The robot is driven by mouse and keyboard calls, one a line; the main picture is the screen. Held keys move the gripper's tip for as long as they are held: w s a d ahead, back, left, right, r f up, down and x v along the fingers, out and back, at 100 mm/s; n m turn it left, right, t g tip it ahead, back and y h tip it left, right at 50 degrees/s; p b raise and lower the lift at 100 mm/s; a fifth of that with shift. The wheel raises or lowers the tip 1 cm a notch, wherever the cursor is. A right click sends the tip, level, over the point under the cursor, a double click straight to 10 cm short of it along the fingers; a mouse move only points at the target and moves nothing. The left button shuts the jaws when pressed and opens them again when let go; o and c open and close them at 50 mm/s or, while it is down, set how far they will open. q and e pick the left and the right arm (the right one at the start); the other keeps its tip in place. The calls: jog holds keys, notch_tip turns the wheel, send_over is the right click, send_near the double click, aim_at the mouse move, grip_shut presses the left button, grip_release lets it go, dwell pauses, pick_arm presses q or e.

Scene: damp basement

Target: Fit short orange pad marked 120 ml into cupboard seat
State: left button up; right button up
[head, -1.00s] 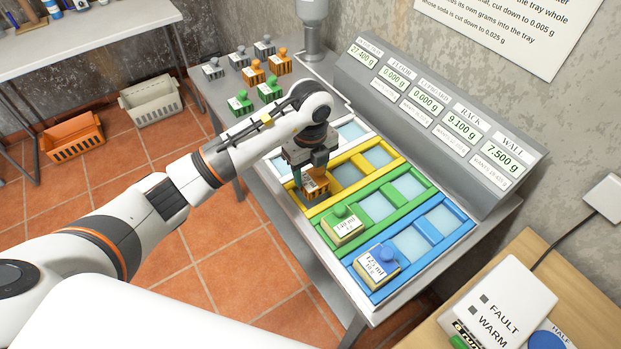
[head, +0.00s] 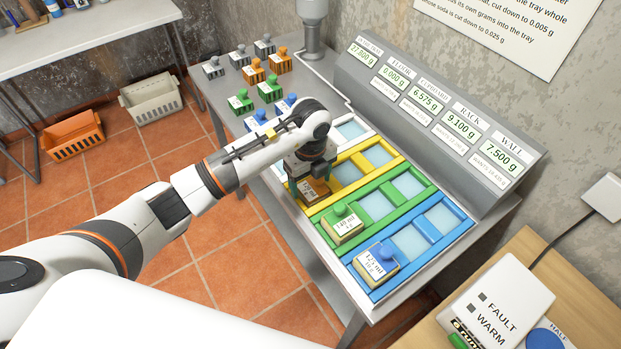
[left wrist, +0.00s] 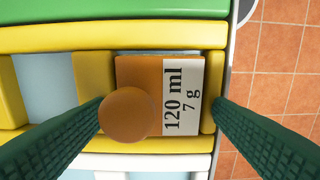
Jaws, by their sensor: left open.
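The short orange pad (head: 314,188), marked 120 ml and 7 g, sits in the near end seat of the yellow frame (head: 343,172). In the left wrist view the pad (left wrist: 146,72) lies flat between yellow walls, its round orange knob (left wrist: 127,113) toward the left. My left gripper (left wrist: 158,108) is open, one finger by the knob and the other beyond the label end, with the pad loose between them. In the head view my left gripper (head: 314,170) is right over the pad and hides part of it. The cupboard display (head: 426,95) reads 6.575 g. My right gripper is not in view.
A green-framed row holds a green-knobbed pad (head: 345,222); a blue-framed row holds a blue-knobbed pad (head: 378,262). Spare grey, orange, green and blue pads stand on the bench behind my arm. A grey display console (head: 500,130) rises along the back.

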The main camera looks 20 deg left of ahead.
aim_at(310, 185)
pick_arm(q)
jog(key=shift+r, duration=0.3)
notch_tip(310, 185, up, 12)
jog(key=b, duration=0.1)
jog(key=shift+b, duration=0.4)
jog(key=shift+f, duration=0.15)
